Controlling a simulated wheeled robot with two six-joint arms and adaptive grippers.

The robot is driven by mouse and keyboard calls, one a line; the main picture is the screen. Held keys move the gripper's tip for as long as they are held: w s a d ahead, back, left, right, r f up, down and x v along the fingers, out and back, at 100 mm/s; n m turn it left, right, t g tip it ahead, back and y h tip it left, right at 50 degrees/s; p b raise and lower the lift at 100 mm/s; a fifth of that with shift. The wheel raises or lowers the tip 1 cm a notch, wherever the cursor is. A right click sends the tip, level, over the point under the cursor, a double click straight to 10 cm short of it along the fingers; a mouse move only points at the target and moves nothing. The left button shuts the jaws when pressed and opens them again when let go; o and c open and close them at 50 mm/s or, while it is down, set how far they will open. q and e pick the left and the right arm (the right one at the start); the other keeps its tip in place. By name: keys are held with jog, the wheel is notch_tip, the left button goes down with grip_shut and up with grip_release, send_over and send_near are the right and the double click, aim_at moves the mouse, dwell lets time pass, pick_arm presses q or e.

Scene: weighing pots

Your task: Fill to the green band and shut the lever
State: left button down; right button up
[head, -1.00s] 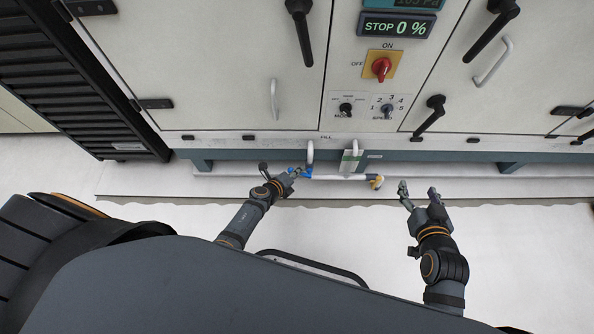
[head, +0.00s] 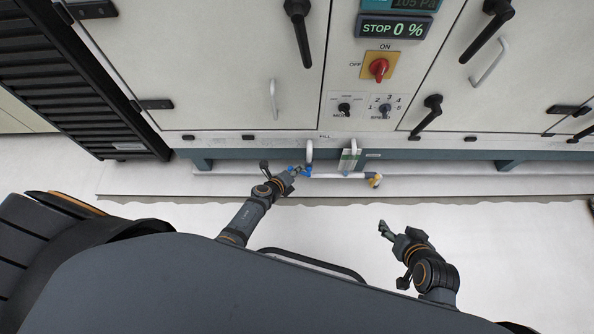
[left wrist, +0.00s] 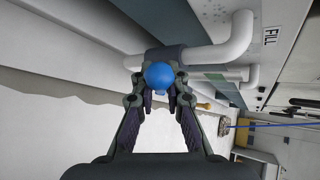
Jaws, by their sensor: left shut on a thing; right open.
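A blue lever (head: 306,171) sits on the white pipe below the FILL label; its round blue end (left wrist: 160,76) fills the gap between my fingertips in the left wrist view. My left gripper (head: 288,174) is shut on it; it also shows in the left wrist view (left wrist: 158,84). A pale sight gauge with a green band (head: 348,160) stands on the pipe just right of the lever. The level in it is too small to read. My right gripper (head: 385,230) is open and empty, over the pale floor, apart from the pipe.
A yellow fitting (head: 375,180) ends the white pipe (head: 340,175) at right. The cabinet above carries a display (head: 394,27) reading STOP 0 %, a red switch (head: 379,67) and two small knobs. The floor (head: 500,235) right of my right gripper is clear.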

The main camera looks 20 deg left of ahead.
pick_arm(q)
jog(key=c, duration=1.3)
grip_release()
jog(key=shift+c, duration=0.2)
jog(key=v, duration=1.2)
